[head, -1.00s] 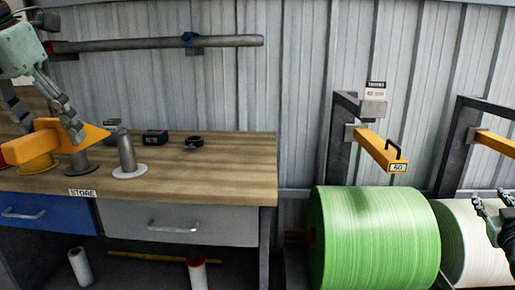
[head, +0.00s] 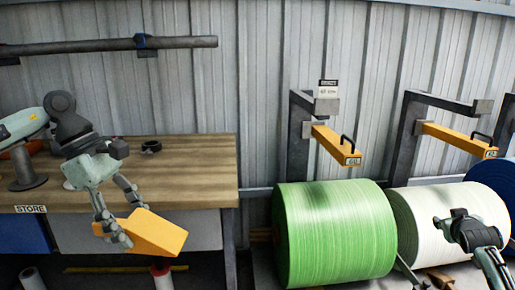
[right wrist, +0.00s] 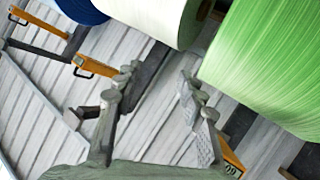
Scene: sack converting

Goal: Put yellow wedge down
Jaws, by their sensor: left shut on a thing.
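The yellow wedge (head: 156,235) is in my left gripper (head: 118,224), which is shut on it. In the head view the wedge hangs in the air in front of the bench's front edge, left of the green roll. My right gripper (head: 488,262) shows at the lower right of the head view, in front of the white roll. In the right wrist view its fingers (right wrist: 158,95) stand wide apart with nothing between them.
A large green roll (head: 335,235) and a white roll (head: 432,215) stand side by side, with a blue roll (head: 497,185) at the right. Orange arms (head: 335,144) jut out above them. The wooden bench (head: 190,180) has a dark ring (head: 151,146) and a label reading STORE.

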